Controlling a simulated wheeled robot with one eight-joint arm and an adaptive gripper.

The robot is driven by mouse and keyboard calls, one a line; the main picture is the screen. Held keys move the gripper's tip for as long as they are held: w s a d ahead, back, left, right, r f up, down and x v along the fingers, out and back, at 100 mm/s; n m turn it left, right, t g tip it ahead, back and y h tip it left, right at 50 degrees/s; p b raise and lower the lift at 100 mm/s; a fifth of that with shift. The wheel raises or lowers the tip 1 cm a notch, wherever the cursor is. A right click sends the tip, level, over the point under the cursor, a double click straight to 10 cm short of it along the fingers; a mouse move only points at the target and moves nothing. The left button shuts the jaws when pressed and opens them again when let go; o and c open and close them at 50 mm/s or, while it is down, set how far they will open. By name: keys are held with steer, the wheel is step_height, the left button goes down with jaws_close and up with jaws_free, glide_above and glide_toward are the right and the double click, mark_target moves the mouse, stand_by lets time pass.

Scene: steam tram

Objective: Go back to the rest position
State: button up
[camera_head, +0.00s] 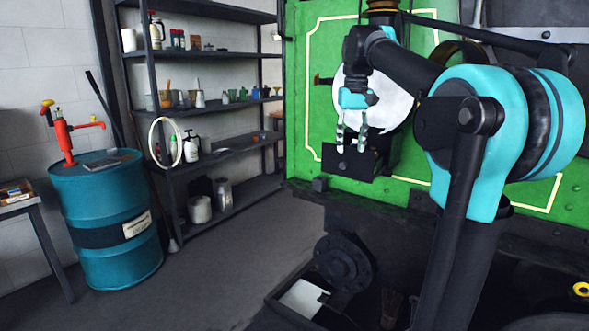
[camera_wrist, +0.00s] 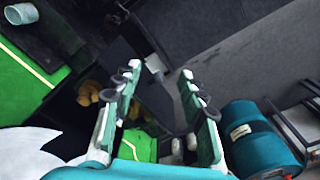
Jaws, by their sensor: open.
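My gripper (camera_head: 352,138) hangs fingers-down in the head view, in front of the green panel (camera_head: 450,195) with cream lines. Behind it is a large white round disc (camera_head: 400,105) on the panel. In the wrist view my gripper (camera_wrist: 155,92) shows two parted fingers with nothing between them. The gripper is open and empty. My arm reaches in from the right of the head view and hides part of the panel. The white disc (camera_wrist: 35,155) also shows at the lower left of the wrist view.
A blue drum (camera_head: 105,220) with a red pump (camera_head: 65,140) stands at the left. A dark shelf rack (camera_head: 215,146) with jars, bottles and a white hoop (camera_head: 152,145) stands behind. A small table (camera_head: 20,207) is at the left edge. The grey floor (camera_head: 215,275) between is clear.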

steer(key=s+d+f+t, duration=0.1)
steer(key=s+f, duration=0.6)
steer(key=f, duration=0.6)
steer(key=s+d+f+m+t, duration=0.1)
steer(key=s+f, duration=0.7)
steer(key=f, duration=0.6)
steer(key=s+d+f+t, duration=0.1)
steer(key=s+f, duration=0.6)
steer(key=f, duration=0.6)
steer(key=shift+s+f, duration=0.3)
steer(key=shift+f, duration=0.05)
